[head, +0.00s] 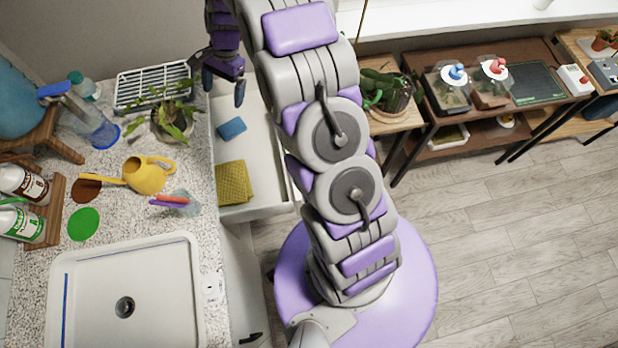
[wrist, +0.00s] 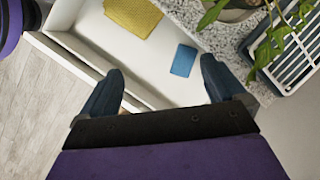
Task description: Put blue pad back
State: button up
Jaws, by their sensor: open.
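A small blue rectangular pad (head: 231,128) lies flat inside the open white drawer (head: 262,168). It also shows in the wrist view (wrist: 184,60), beyond my fingertips and a little right of the middle. My gripper (head: 232,84) is above the far end of the drawer in the head view. In the wrist view, my gripper's two dark fingers (wrist: 160,76) are spread apart with nothing between them. The pad is apart from the fingers and fully visible.
A yellow cloth (head: 234,183) lies in the drawer, nearer the head camera. On the counter beside the drawer are a leafy plant (head: 172,122), a white rack (head: 152,84), a yellow watering can (head: 148,175) and a bottle on a round blue mat (head: 105,136). Bare drawer floor surrounds the pad.

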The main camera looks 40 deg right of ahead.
jog(key=s+a+r+n+h, duration=0.1)
jog(key=s+r+n, duration=0.2)
jog(key=s+r, duration=0.5)
jog(key=s+a+r+n+h, duration=0.1)
jog(key=s+a+r+n, duration=0.3)
jog(key=s, duration=0.6)
jog(key=s+d+r+n+h, duration=0.1)
jog(key=s+d+n, duration=0.1)
jog(key=s, duration=0.9)
jog(key=s+d+r+n+g+h, duration=0.1)
jog(key=s+d+r+n, duration=0.1)
jog(key=s, duration=1)
jog(key=shift+d+r+n, duration=0.15)
jog(key=shift+d+n, duration=0.25)
jog(key=shift+n, duration=0.4)
